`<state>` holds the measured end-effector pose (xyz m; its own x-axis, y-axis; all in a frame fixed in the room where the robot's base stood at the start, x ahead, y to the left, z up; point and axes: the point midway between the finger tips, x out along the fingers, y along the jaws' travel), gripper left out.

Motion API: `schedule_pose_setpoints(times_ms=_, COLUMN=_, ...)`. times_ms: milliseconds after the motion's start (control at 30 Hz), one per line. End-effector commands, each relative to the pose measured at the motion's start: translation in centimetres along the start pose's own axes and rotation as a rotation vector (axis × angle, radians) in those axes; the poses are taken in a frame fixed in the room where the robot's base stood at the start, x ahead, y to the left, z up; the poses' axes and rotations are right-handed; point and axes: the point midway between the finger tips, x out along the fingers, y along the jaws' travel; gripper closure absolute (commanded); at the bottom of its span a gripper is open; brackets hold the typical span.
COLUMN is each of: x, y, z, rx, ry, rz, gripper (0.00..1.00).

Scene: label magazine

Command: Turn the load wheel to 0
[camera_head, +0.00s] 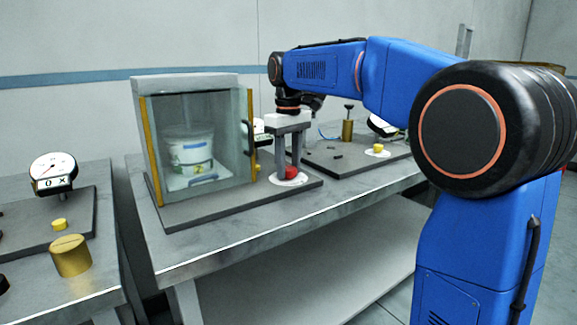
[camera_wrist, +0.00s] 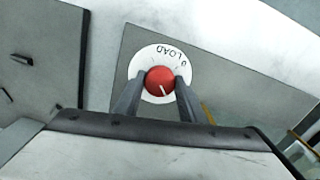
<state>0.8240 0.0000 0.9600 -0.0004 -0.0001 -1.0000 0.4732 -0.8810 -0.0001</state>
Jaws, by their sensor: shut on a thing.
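The load wheel (camera_wrist: 160,79) is a red round knob on a white dial plate (camera_wrist: 146,62) that reads LOAD upside down in the wrist view. A 0 is printed on the upper right of the plate. The wheel's white mark points down and slightly right in that view, away from the 0. My gripper (camera_wrist: 162,83) is shut on the wheel, one finger on each side. In the head view, my gripper (camera_head: 291,158) reaches down to the red wheel (camera_head: 291,172), and its fingers partly hide it.
A glass-fronted cabinet (camera_head: 216,110) holding a white tub (camera_head: 189,150) stands just left of the wheel. A brass post (camera_head: 347,130) and yellow knob (camera_head: 378,149) stand to the right. A gauge (camera_head: 53,170) and brass cylinder (camera_head: 70,256) are on the left table.

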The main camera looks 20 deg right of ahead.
Motion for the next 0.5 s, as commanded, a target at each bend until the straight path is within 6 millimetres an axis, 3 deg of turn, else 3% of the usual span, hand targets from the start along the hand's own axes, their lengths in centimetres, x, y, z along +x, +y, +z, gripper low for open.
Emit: schedule_pose_setpoints(times_ms=500, x=-0.06, y=0.05, z=-0.03, rx=-0.489, ry=0.002, rz=0.001, gripper=0.86)
